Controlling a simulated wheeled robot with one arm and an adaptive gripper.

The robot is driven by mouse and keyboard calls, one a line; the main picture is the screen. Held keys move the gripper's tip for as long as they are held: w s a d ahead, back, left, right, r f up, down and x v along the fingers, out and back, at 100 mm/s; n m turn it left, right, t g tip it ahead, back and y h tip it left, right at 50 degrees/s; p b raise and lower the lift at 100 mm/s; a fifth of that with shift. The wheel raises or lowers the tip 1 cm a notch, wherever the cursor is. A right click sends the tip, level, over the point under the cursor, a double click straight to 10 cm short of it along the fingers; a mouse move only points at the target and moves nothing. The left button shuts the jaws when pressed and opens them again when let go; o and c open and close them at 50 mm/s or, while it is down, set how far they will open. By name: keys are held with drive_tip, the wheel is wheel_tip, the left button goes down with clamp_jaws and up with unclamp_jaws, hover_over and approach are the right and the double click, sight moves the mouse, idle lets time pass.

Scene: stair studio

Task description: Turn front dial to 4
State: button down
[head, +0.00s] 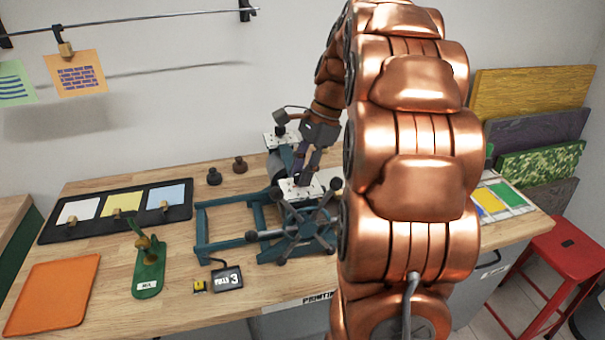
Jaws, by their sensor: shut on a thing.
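A teal press frame with a spoked hand wheel (300,228) stands on the wooden workbench. A white dial plate (292,190) sits at its front, and a second white plate (282,137) with a dark knob is farther back. My gripper (302,178) points down at the front plate and is shut on the front dial there. The fingers hide most of that dial, so its marking cannot be read. A small black display (227,280) in front of the frame shows a 3.
Two dark knobs (227,172) stand behind the frame. A black tray (115,211) with coloured sheets, an orange board (54,295) and a green stand (149,272) lie left. A red stool (572,250) is right. My arm blocks the bench's right middle.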

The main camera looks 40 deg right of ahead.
drive_tip(key=shift+f+n+g+b, duration=0.1)
drive_tip(key=shift+n+g+b, duration=0.25)
drive_tip(key=shift+n, duration=0.55)
drive_tip(key=c, duration=0.9)
unclamp_jaws()
drive_tip(key=shift+o, duration=0.2)
